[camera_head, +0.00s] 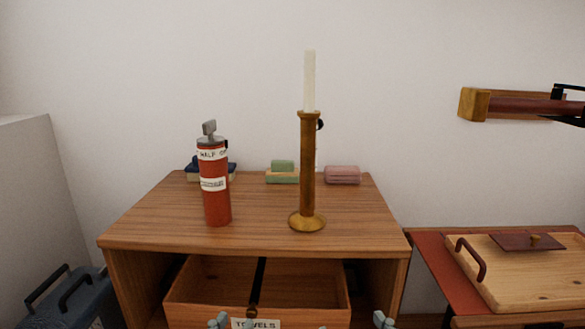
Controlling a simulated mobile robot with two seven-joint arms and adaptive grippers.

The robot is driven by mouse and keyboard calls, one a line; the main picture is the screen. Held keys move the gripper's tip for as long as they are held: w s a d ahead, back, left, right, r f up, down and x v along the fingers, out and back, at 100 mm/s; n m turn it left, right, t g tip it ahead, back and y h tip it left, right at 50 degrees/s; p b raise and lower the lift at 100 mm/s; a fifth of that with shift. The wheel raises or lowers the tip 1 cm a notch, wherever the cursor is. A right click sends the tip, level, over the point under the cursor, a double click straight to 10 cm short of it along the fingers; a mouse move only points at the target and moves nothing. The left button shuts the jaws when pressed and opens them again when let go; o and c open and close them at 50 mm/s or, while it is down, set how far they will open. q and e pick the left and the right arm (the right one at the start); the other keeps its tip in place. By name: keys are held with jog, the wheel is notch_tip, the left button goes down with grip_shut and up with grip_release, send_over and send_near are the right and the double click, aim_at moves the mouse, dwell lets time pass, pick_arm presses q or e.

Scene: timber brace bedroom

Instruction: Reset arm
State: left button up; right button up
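Only pale blue-grey tips of my grippers show at the bottom edge. The left gripper (218,320) is in front of the open drawer (185,290), left of its TOWELS label (256,323). The right gripper (383,319) appears by the right side of the wooden cabinet (130,238). Both arms and most of each gripper are cut off by the frame, so their openings cannot be made out. I see nothing held in the visible tips.
On the cabinet stand a red canister (216,207) and a tall candlestick (308,165) with a white candle. Small blocks (342,175) lie along the back. A wooden lid-like board (515,280) is at right, a dark blue case (70,300) at lower left. A bar (515,105) juts at upper right.

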pick_arm(q)
jog(key=a+f+g+y+p, duration=0.3)
jog(key=a+f+g, duration=0.15)
jog(key=f, duration=0.55)
pick_arm(e)
jog(key=d+f+g+h, duration=0.3)
jog(key=d+f+g, duration=0.15)
jog(key=f, duration=0.55)
pick_arm(q)
jog(key=s+a+f+n+g+y+p, duration=0.1)
jog(key=s+a+f+g+y+p, duration=0.2)
jog(key=s+a+f+g, duration=0.5)
jog(key=s+a+f+p, duration=0.1)
jog(key=s+a+f, duration=0.2)
jog(key=s+f, duration=0.1)
jog(key=shift+s+a+f+n, duration=0.2)
jog(key=shift+a+f+n, duration=0.2)
jog(key=shift+f, duration=0.2)
pick_arm(e)
jog(key=s+d+f+m+g+h, duration=0.1)
jog(key=s+d+f+g+h, duration=0.2)
jog(key=s+d+f+g, duration=0.5)
jog(key=s+d+f, duration=0.3)
jog(key=s+f, duration=0.1)
jog(key=f, duration=0.1)
jog(key=shift+s+d+m, duration=0.2)
jog(key=shift+d+m, duration=0.2)
jog(key=shift+f, duration=0.1)
